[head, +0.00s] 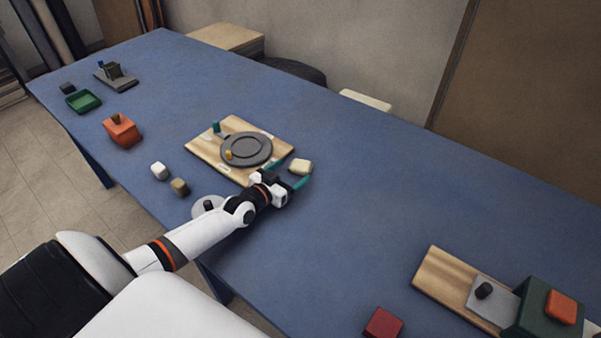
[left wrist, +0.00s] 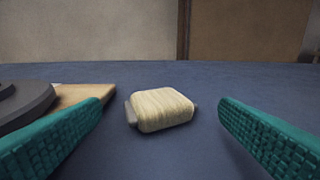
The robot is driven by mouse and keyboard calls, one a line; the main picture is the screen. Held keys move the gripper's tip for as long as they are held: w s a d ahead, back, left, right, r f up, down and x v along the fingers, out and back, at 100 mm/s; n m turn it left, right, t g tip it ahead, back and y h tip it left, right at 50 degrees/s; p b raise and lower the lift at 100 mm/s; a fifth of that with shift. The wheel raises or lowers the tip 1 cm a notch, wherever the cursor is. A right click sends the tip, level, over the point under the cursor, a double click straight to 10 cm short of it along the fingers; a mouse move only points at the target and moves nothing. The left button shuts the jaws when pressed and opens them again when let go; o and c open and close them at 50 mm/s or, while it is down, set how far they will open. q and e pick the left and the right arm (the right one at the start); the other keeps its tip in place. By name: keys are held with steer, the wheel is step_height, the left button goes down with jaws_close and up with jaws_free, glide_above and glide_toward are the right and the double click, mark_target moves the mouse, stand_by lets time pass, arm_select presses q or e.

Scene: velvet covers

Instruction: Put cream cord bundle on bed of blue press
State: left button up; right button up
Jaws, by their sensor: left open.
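The cream cord bundle (head: 300,166) lies on the blue table just right of a round-disc board. In the left wrist view the bundle (left wrist: 163,108) is a pale block with a grey piece at its left side. My left gripper (head: 288,175) is open, its teal fingers pointing at the bundle. In the left wrist view the bundle shows between the spread fingers, and neither touches it. No press that is clearly blue shows. A dark green block with an orange top (head: 561,307) stands on a wooden board at the lower right. My right gripper is not in view.
The wooden board (head: 205,150) with a dark disc (head: 246,149) lies beside the gripper. A dark red block (head: 383,323) is at the front edge. The table's right middle is clear.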

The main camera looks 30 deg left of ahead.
mark_target(297, 168)
arm_select(q)
steer(key=w, duration=0.1)
steer(key=w+b, duration=0.1)
steer(key=w, duration=0.1)
steer(key=shift+w+d+f, duration=0.1)
steer(key=shift+f, duration=0.25)
steer(key=shift+r, duration=0.1)
steer(key=c, duration=0.8)
steer(key=shift+o, duration=0.2)
